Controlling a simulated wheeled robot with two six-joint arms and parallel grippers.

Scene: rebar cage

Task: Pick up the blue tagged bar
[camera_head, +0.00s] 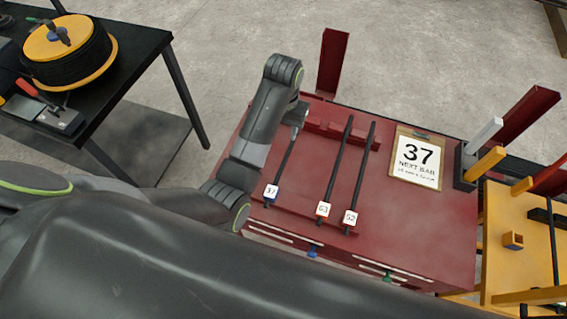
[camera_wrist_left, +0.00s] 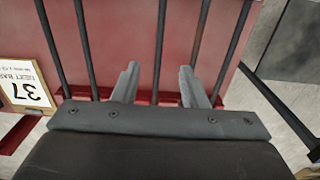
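My right gripper is not in view.
A clipboard sign reads 37 (camera_head: 416,158). A black table (camera_head: 125,75) with a wire spool stands left; a yellow fixture (camera_head: 515,215) stands right.

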